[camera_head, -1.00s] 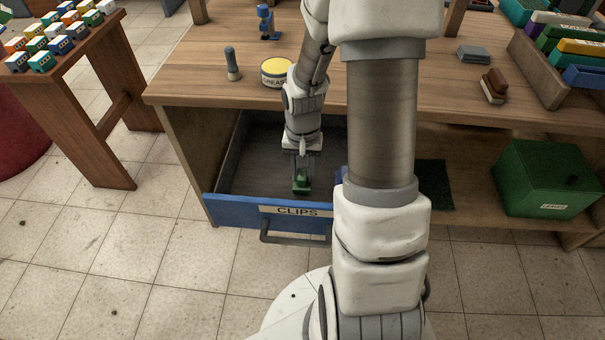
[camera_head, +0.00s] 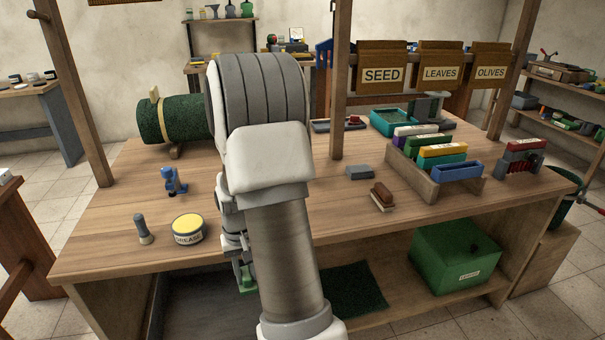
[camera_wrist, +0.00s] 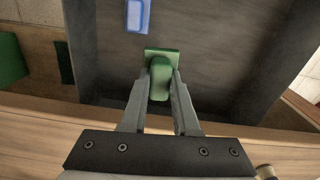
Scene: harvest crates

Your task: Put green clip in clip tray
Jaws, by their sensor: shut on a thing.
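My gripper (camera_wrist: 159,82) is shut on the green clip (camera_wrist: 160,77), a green block with a flat plate, in the wrist view. The clip also shows in the head view (camera_head: 247,284), partly behind my arm, just in front of the workbench edge. Below it is the open grey drawer (camera_wrist: 220,50); its front is out of the head view. A blue piece (camera_wrist: 138,14) lies in the drawer. A teal tray (camera_head: 378,123) stands at the back of the bench; I cannot tell if it is the clip tray.
A grease tin (camera_head: 187,228) and a grey-handled tool (camera_head: 144,230) stand at the bench's front left. A wooden crate (camera_head: 412,180) of coloured boxes, a brush (camera_head: 382,196) and a grey block (camera_head: 360,172) are on the right. A post (camera_head: 339,80) rises mid-bench.

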